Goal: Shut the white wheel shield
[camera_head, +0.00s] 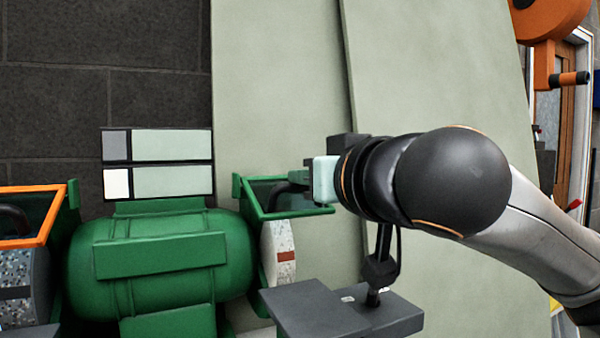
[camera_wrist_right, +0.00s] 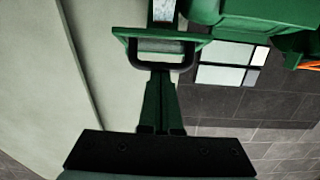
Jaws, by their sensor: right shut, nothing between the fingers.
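A green bench grinder (camera_head: 160,257) has a pale white wheel (camera_head: 279,250) with a red mark on its right side. Above that wheel is a green-framed shield (camera_head: 250,197) with a dark see-through pane, tilted outward. It also shows in the wrist view (camera_wrist_right: 203,40), with a black loop handle (camera_wrist_right: 133,53). My right gripper (camera_head: 300,181) comes in from the right at the shield's handle. In the wrist view its dark fingers (camera_wrist_right: 160,76) are together, with tips at the handle's bar; contact is unclear. Nothing is held. My left gripper is out of view.
An orange-framed shield (camera_head: 40,240) stands over a grey speckled wheel (camera_head: 22,285) at the left. A panel with grey and white squares (camera_head: 172,162) sits above the grinder. A dark grey block (camera_head: 315,311) lies below my arm. Pale boards (camera_head: 430,80) lean behind.

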